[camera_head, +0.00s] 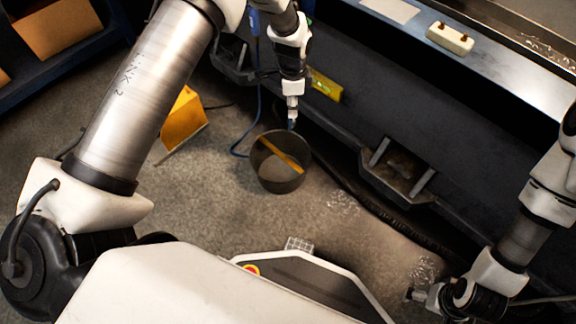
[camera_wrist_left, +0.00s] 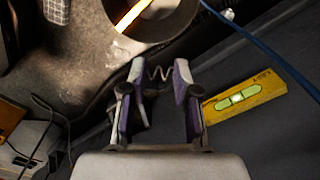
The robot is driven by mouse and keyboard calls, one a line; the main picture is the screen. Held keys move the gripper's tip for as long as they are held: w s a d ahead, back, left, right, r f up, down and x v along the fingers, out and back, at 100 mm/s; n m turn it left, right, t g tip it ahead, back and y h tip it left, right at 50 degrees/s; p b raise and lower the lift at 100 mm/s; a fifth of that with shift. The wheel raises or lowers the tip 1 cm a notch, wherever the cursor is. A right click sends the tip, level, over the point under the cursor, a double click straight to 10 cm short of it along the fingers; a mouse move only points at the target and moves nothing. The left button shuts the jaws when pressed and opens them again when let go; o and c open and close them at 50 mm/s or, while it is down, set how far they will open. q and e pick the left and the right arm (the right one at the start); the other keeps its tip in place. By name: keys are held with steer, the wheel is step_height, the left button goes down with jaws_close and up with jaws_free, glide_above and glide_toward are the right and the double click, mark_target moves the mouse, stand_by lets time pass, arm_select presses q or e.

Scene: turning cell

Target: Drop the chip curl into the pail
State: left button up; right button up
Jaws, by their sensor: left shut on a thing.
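My left gripper (camera_head: 291,120) is shut on the chip curl, a thin silvery zigzag coil (camera_wrist_left: 159,72) that shows between the fingertips in the left wrist view. The curl is too small to make out in the head view. The pail (camera_head: 264,151) is a dark round open container on the floor, with a yellow-orange strip showing inside. The left gripper appears just beyond the pail's far rim in the head view. In the left wrist view the pail (camera_wrist_left: 168,26) lies past the fingertips. My right gripper (camera_head: 417,294) is low at the right, too small to read.
A yellow spirit level (camera_head: 325,86) lies against the dark machine base. A bracketed ledge (camera_head: 398,171) juts out right of the pail. Scattered chips (camera_head: 343,203) lie on the floor. A yellow box (camera_head: 183,119) and a blue cable (camera_head: 259,100) are to the left.

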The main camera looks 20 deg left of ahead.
mark_target(275, 149)
arm_select(q)
steer(key=s+a+f+m, duration=0.1)
steer(key=f+m, duration=0.3)
steer(key=s+a+f+m, duration=0.1)
steer(key=a+f+m, duration=0.1)
steer(key=f+m, duration=0.2)
steer(key=s+a+f+m+b, duration=0.1)
steer(key=f+m, duration=0.3)
steer(key=m, duration=0.2)
steer(key=shift+a, duration=0.25)
steer(key=shift+f+m, duration=0.3)
step_height(275, 149, down, 6)
steer(key=b, duration=0.4)
steer(key=shift+a+r+b, duration=0.1)
steer(key=shift+b, duration=0.3)
steer(key=shift+r, duration=0.1)
steer(key=shift+s, duration=0.1)
steer(key=o, duration=0.8)
steer(key=shift+c, duration=0.2)
